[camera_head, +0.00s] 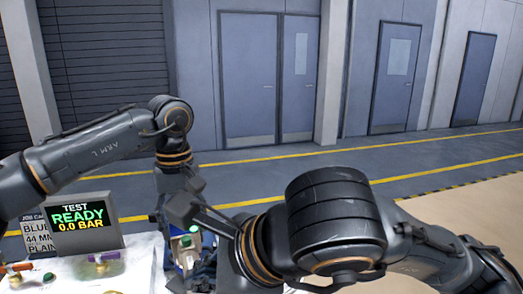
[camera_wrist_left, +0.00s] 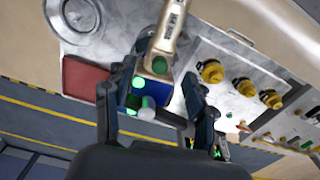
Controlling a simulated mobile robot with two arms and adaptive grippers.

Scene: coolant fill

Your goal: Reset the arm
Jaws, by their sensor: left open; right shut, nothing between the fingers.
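My left arm reaches in from the left in the head view and bends down, with its gripper (camera_head: 183,208) over the bench. A beige labelled object (camera_wrist_left: 164,38) lies just beyond the fingers. My right arm fills the lower middle of the head view, its gripper (camera_head: 214,222) pointing left, shut and empty, close below the left one. Its fingertips are partly hidden.
A display (camera_head: 79,221) reads TEST READY 0.0 BAR, beside a job card (camera_head: 38,236). The left wrist view shows a round metal dish (camera_wrist_left: 80,14), a dark red pad (camera_wrist_left: 88,80) and a metal panel (camera_wrist_left: 228,62) with yellow caps (camera_wrist_left: 211,71). Open floor lies behind the bench.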

